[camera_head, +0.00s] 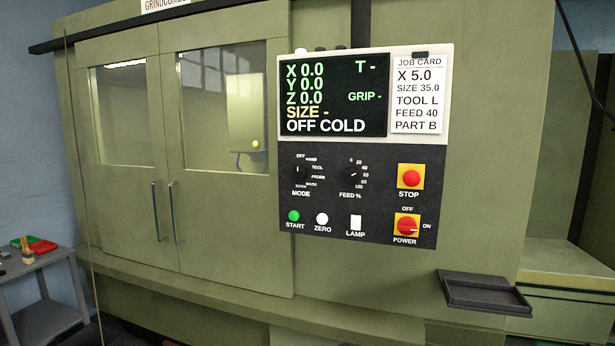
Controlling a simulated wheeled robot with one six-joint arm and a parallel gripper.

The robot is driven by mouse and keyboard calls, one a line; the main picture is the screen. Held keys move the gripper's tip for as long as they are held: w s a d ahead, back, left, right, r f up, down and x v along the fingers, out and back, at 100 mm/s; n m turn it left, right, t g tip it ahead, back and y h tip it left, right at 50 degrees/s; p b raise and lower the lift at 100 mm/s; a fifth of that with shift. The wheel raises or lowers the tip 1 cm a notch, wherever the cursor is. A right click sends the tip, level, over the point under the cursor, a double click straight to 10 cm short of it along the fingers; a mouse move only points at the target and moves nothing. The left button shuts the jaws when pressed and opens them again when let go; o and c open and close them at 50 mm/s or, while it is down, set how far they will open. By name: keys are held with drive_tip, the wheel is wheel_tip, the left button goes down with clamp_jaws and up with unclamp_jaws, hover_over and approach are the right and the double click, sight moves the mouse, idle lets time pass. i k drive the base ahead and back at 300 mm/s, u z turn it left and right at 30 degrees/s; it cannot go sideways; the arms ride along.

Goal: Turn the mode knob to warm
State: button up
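The black mode knob (298,172) is on the dark control panel (340,185), at the panel's upper left above the word MODE. Small labels ring it: OFF at the top, then HAND, TOOL, PROBE and WASH down the right side, and WARM at the lower left. Its short white mark stands upright, toward OFF. The screen (333,95) above reads OFF COLD in its bottom line. My gripper is not in view, and nothing covers the knob.
The feed knob (353,174) is right of the mode knob. Below are the green START (294,216), white ZERO (322,219) and LAMP (356,223) controls. The red STOP button (411,178) and POWER switch (407,225) are at right. A dark tray (485,293) juts out at lower right.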

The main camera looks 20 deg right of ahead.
sight(299, 172)
drive_tip(key=z, duration=0.9)
drive_tip(key=k, duration=1.1)
drive_tip(key=z, duration=0.8)
drive_tip(key=i, duration=0.65)
drive_tip(key=u, duration=1.25)
drive_tip(key=i, duration=1.15)
drive_tip(key=u, duration=1.15)
